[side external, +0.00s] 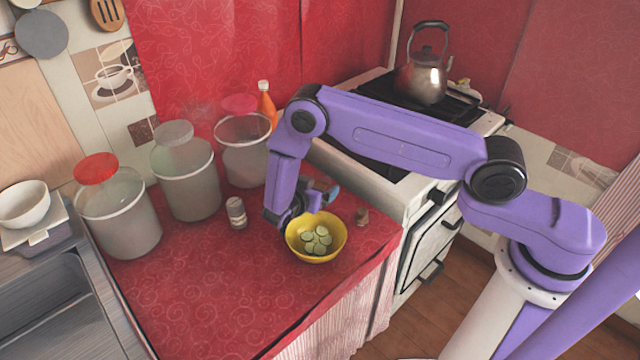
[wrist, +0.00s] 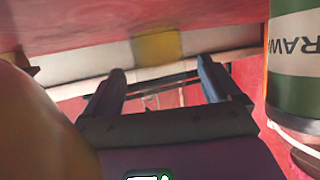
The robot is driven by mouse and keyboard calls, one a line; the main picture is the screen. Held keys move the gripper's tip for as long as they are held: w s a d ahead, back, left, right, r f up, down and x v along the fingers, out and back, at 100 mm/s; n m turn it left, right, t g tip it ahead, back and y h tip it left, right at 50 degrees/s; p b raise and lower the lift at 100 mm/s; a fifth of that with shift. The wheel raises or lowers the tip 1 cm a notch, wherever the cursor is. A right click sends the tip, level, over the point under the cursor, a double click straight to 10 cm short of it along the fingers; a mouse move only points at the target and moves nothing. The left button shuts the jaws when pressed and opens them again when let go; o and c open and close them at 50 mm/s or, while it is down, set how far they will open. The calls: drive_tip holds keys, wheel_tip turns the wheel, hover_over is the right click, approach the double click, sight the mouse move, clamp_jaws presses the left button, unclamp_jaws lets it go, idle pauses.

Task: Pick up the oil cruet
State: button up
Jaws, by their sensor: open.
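No oil cruet can be made out for certain. An orange bottle with a pale cap (side external: 266,104) stands at the back of the red counter, behind my arm in the side view; I cannot tell if it is the cruet. My gripper (side external: 328,190) is low over the counter, just behind the yellow bowl of green slices (side external: 294,247). In the wrist view my gripper (wrist: 160,75) has its two fingers apart with nothing held between them. A blurred yellow patch (wrist: 158,46) shows beyond the fingertips; what it is is unclear.
Three large canisters line the back. The stove (side external: 405,200) adjoins at right. In the wrist view a labelled jar (wrist: 296,60) and a blurred tan shape (wrist: 35,125) flank my gripper.

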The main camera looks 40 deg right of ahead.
drive_tip(key=c, duration=1.3)
drive_tip(key=shift+r, duration=0.15)
